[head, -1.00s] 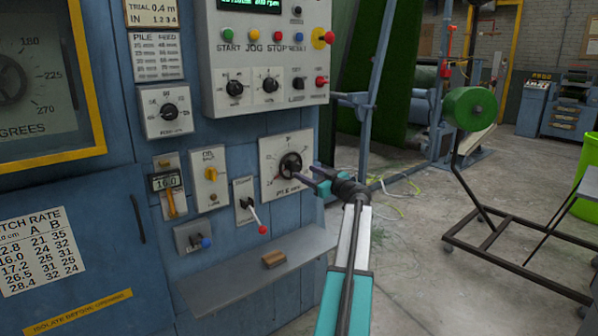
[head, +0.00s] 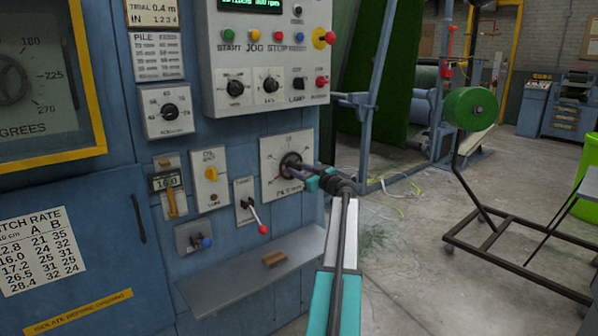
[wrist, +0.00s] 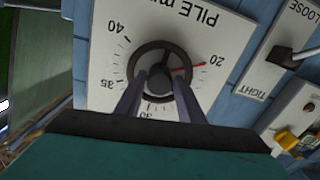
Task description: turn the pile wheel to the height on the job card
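The pile wheel (wrist: 136,62) is a dark ring with a round hub on a white dial plate (wrist: 105,55); it also shows in the head view (head: 288,158). In the wrist view the plate reads upside down, with 20, 30, 35 and 40 legible. A red pointer (wrist: 190,68) lies beside the 20. My gripper (wrist: 160,80) is at the wheel, its two fingers apart on either side of the hub; it also shows in the head view (head: 300,172). I see no clear finger contact. No card in view is clearly marked as the job card.
A small trial card (head: 152,12) and a pile feed card (head: 158,57) are at the upper left. A lever with a red knob (head: 263,229) stands left of the dial.

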